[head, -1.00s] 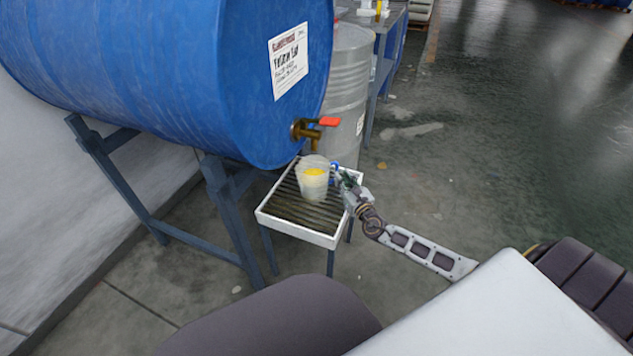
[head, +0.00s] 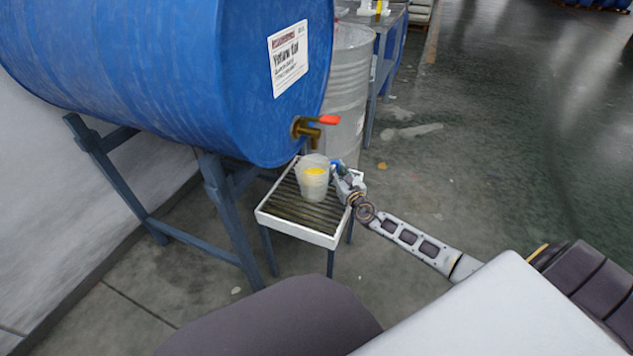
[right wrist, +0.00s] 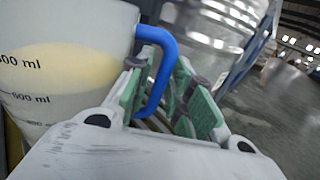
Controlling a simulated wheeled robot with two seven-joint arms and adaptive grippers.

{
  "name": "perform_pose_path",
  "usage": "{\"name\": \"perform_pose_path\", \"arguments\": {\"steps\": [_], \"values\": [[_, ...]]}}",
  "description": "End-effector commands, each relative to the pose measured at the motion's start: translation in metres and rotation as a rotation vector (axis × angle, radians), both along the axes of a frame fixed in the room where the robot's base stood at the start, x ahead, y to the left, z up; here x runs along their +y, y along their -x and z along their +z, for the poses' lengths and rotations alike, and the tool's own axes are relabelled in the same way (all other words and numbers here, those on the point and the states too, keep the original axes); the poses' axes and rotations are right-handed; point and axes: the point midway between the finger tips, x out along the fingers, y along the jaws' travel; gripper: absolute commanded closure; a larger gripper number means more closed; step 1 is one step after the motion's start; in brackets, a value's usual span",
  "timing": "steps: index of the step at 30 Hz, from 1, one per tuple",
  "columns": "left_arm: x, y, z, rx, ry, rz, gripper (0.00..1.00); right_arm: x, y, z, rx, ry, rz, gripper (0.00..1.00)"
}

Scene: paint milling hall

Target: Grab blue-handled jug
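The jug (head: 313,180) is translucent white with yellow paint inside and stands upright on the slatted stand under the drum's tap. Its blue handle (head: 336,165) faces right, towards my right gripper (head: 341,178). In the right wrist view the jug (right wrist: 60,60) fills the left side and shows volume marks. The blue handle (right wrist: 163,75) lies between the two green-padded fingers of my right gripper (right wrist: 165,90), nearer the left finger. The fingers are apart, with a gap on the handle's right side. My left gripper is out of view.
A large blue drum (head: 180,70) lies on a steel frame, its brass tap with red lever (head: 310,125) just above the jug. The white-rimmed stand (head: 290,229) is small. A grey drum (head: 347,90) stands close behind. Open floor (head: 480,170) lies to the right.

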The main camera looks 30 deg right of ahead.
Motion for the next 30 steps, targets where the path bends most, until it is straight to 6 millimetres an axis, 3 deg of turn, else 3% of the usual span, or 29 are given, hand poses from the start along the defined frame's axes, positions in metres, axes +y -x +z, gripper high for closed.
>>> {"name": "perform_pose_path", "arguments": {"steps": [16, 21, 30], "values": [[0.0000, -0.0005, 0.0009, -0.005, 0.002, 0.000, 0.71, -0.0002, -0.0024, 0.0000, 0.000, 0.000, 0.000, 0.78], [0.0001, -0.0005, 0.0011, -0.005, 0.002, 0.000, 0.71, -0.0002, -0.0024, 0.0001, 0.000, 0.000, 0.000, 0.99], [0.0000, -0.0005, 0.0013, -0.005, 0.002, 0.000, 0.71, -0.0006, -0.0022, -0.0006, 0.001, 0.002, 0.000, 1.00]]}}
